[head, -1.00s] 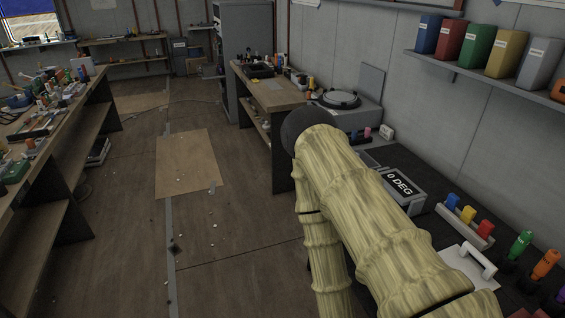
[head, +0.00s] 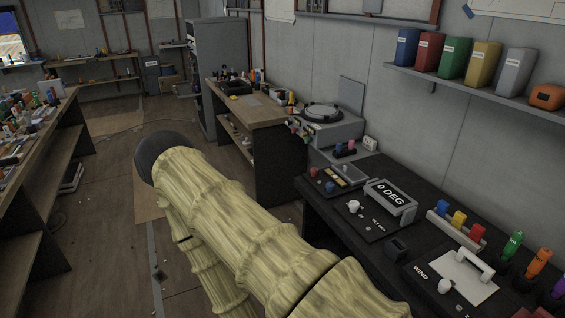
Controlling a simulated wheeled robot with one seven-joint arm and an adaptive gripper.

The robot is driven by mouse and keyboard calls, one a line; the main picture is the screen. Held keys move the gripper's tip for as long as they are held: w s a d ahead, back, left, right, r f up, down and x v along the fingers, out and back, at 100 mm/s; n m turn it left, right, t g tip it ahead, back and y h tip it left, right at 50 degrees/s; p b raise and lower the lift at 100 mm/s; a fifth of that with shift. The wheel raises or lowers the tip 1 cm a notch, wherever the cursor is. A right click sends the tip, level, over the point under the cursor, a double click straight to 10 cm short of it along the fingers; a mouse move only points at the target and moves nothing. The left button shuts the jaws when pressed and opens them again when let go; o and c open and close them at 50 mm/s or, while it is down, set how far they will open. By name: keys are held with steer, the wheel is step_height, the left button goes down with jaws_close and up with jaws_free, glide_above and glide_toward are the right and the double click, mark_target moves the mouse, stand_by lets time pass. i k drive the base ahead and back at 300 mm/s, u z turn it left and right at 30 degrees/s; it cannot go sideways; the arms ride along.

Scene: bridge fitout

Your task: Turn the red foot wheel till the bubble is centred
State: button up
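My arm, with pale ribbed links, reaches up and left across the middle of the head view to a dark round joint. My gripper is not in the picture. I cannot pick out the bubble or tell for sure which part is the red foot wheel. A grey unit with a round disc on top (head: 322,112) stands at the far end of the right-hand bench, with small coloured knobs (head: 300,128) at its front left. A small red knob (head: 313,172) and a blue knob (head: 330,187) sit on the near black bench.
A "0 DEG" display (head: 389,194) and a black panel with a white knob (head: 353,206) are on the black bench (head: 345,240). A rack of coloured blocks (head: 458,219) and a white-handled plate (head: 462,275) lie nearer. Floor (head: 110,225) is open left of my arm.

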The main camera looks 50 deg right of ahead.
mark_target(313, 171)
steer(key=z, duration=0.2)
steer(key=i, duration=1.2)
steer(key=z, duration=0.65)
